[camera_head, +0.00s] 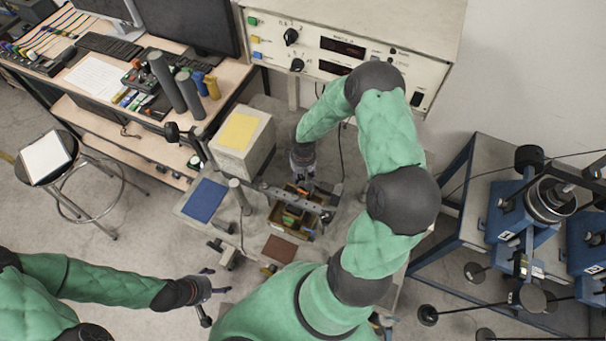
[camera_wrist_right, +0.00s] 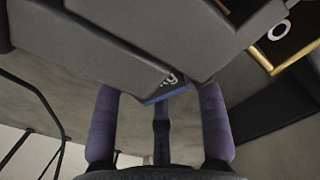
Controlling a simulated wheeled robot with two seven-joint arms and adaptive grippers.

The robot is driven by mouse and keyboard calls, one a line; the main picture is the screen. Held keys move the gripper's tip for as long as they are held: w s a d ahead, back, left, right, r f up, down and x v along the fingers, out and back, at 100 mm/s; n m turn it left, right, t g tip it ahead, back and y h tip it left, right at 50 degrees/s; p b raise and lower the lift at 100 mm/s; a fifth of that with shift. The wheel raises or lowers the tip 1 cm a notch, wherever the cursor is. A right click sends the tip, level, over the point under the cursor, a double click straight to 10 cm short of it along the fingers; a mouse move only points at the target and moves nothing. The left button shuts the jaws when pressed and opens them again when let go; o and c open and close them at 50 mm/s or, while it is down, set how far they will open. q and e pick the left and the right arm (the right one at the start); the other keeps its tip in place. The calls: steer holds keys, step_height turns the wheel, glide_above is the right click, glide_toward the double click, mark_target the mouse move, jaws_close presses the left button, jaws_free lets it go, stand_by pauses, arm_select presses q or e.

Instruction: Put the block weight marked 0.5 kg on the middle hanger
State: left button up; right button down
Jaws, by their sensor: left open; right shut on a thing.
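My right gripper (camera_head: 302,172) is over the cluttered grey work surface in the middle of the head view. A wooden tray (camera_head: 272,216) with several small coloured pieces lies just below this gripper, partly covered by a grey bar. My left gripper (camera_head: 207,292) is open and empty, low at the left over the floor. I cannot make out which hanger is the middle one.
A box with a yellow top (camera_head: 238,130) and a blue pad (camera_head: 204,200) are left of the tray. A brown pad (camera_head: 280,249) lies in front. A large instrument panel (camera_head: 350,45) stands behind. Blue lever frames (camera_head: 512,212) with dark round discs stand at the right.

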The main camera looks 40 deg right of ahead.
steer(key=shift+f, duration=0.1)
steer(key=c, duration=0.7)
jaws_free()
